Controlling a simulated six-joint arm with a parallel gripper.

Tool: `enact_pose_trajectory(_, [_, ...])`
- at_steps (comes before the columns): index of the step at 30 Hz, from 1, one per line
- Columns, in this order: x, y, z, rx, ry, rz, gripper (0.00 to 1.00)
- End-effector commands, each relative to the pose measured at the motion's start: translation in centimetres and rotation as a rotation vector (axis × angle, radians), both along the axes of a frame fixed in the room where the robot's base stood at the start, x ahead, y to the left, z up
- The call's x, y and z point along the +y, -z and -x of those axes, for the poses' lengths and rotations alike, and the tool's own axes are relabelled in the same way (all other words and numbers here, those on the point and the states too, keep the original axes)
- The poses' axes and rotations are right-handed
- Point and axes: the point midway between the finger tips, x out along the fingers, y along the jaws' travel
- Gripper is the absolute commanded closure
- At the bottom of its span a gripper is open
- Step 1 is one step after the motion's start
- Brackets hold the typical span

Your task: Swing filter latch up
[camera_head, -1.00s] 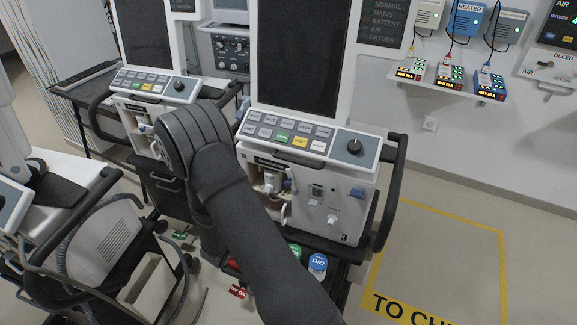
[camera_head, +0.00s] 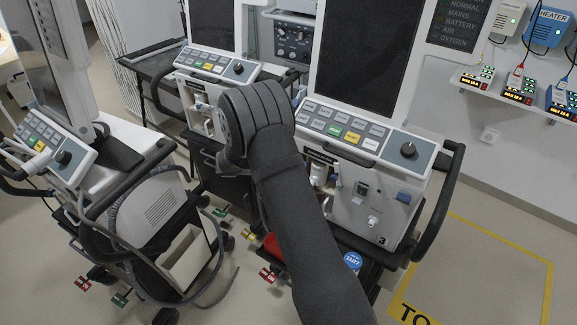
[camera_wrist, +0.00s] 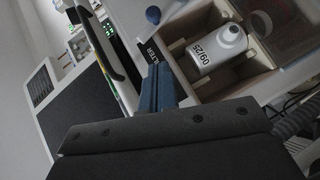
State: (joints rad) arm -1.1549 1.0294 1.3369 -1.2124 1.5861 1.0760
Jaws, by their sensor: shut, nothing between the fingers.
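My gripper (camera_wrist: 155,68) shows in the wrist view as two narrow blue-grey fingers side by side, shut and empty. Their tips lie close to a dark strip with a partly covered label ending in "LTER" (camera_wrist: 153,50). Beside it is an open compartment (camera_wrist: 206,88) holding a white filter body (camera_wrist: 217,52) marked 09/25. A small rounded blue piece (camera_wrist: 153,15) sits beyond the fingertips, apart from them; I cannot tell if it is the latch. In the head view my arm hides the gripper and part of the front of ventilator 3 (camera_head: 385,222).
Ventilator 3 has a dark side handle (camera_head: 440,205) on its right. Another ventilator (camera_head: 205,65) stands behind to the left, and a third machine (camera_head: 150,205) with a looped hose is at left. Floor inside the yellow line (camera_head: 490,270) is clear.

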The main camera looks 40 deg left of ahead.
Motion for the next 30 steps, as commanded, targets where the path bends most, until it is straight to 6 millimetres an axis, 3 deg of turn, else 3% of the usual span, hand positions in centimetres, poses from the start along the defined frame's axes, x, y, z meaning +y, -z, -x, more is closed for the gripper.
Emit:
enact_pose_trajectory(6, [-3.0,1.1,-3.5,0.002,0.001,0.003,1.0])
enact_pose_trajectory(13, [-5.8,2.1,-3.6,0.001,-0.002,0.004,1.0])
enact_pose_trajectory(30, [-6.7,2.2,-3.7,0.003,-0.003,-0.022,1.0])
